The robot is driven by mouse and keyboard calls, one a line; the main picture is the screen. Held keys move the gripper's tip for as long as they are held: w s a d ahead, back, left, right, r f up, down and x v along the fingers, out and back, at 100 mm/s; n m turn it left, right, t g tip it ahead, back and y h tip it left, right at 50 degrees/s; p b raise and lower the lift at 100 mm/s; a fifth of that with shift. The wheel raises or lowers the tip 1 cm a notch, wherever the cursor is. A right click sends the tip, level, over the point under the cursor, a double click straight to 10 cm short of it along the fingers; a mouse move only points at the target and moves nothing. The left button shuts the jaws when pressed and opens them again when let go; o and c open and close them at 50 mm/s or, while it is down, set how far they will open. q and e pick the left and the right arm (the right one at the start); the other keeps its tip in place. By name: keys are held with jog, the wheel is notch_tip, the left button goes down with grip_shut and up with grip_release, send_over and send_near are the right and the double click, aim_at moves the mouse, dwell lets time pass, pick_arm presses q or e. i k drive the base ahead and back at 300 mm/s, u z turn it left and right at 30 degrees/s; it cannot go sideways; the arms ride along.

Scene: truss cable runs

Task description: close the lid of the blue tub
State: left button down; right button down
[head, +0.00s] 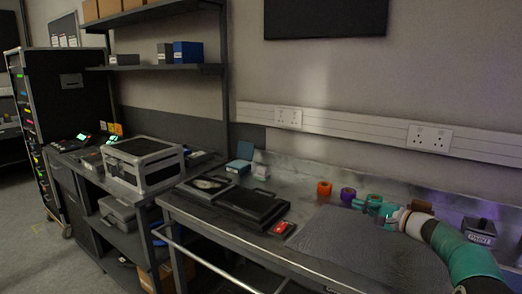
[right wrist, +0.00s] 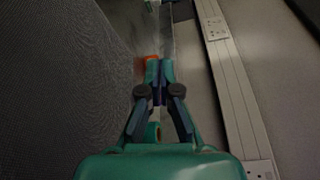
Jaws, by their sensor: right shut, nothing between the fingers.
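A small blue tub (head: 238,167) stands at the back of the metal bench in the head view, left of centre. A blue panel (head: 245,150) rises behind it and looks like its raised lid; the detail is small. My right gripper (head: 361,204) is at the right of the bench, well away from the tub, over the tape rolls. In the right wrist view its fingers (right wrist: 157,72) are shut together with nothing between them. The tub does not show in the right wrist view. My left gripper is not in view.
An orange roll (head: 324,188) and a purple roll (head: 347,194) stand along the back of the bench. A dark mat (head: 350,245) lies in front. A black case (head: 252,205) and a red device (head: 282,228) lie between the tub and the mat. A wall trunking (head: 350,130) runs behind.

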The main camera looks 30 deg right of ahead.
aim_at(246, 151)
jog(key=u, duration=0.05)
jog(key=i, duration=1.9)
